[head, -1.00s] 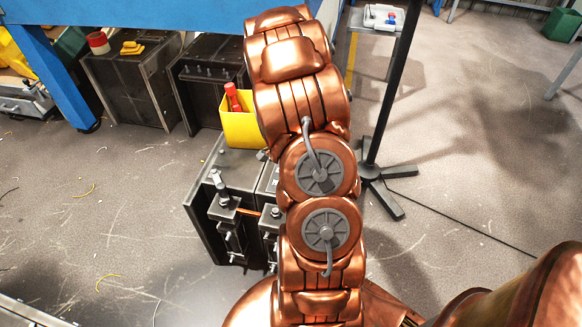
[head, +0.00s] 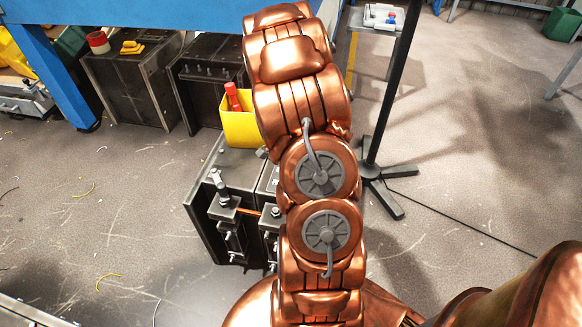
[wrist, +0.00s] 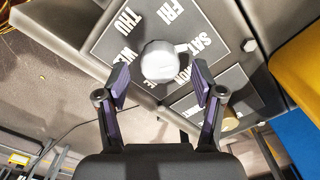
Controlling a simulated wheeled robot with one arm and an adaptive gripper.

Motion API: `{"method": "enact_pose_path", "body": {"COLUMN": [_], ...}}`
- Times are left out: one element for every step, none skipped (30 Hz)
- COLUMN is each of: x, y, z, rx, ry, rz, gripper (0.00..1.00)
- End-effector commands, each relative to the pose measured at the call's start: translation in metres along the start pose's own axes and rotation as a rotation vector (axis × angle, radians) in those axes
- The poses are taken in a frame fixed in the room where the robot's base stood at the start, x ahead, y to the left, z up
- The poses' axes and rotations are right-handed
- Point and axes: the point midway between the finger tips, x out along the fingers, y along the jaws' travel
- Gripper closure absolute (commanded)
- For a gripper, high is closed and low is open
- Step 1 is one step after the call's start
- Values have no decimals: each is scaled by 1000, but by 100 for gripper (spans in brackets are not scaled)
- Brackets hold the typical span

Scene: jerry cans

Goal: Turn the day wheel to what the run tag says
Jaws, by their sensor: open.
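The day wheel shows in the wrist view as a pale round knob (wrist: 158,62) with a short pointed part toward the upper right. It sits on a dark plate (wrist: 150,29) with white day letters; FRI, THU and SAT can be read, and others are partly covered. My gripper (wrist: 159,72) is open, its two fingers on either side of the knob with gaps between. A second dark plate with white lettering (wrist: 208,104) lies below right; its words are too unclear to read, and I cannot tell whether it is the run tag. My arm hides the wheel in the head view.
Dark metal boxes (head: 135,85) stand under the blue bench (head: 150,15). A yellow bin (head: 238,128) holding a red object is left of my arm. A black stand (head: 392,90) with a grey tray is at the right. Open floor lies to the right and left.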

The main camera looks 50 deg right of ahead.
Motion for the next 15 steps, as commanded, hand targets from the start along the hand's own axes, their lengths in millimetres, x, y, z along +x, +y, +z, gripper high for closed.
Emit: {"method": "enact_pose_path", "body": {"x": [-7,-11,-17,-23,-28,-36,-41,-46,-53,-59,-64,-72,-77,-82,-88], "y": [0,-1,-1,-1,-2,-1,-1,-1,-1,-2,-2,-2,-2,-2,-2], "z": [-1,-1,-1,-1,-2,-1,-1,-1,-2,-2,-1,-1,-1,-2,-2], "rx": [0,0,0,0,0,1,1,1,0,0,0,0,0,0,0], "ry": [2,2,4,5,5,5,4,4,5,5,5,5,6,7,8], "rz": [-2,-3,-5,-7,-8,-7,-6,-6,-7,-7,-7,-7,-8,-9,-9], "gripper": [32,32,32,32,32,32,32,32,32,32,32,32,32,32,32]}}
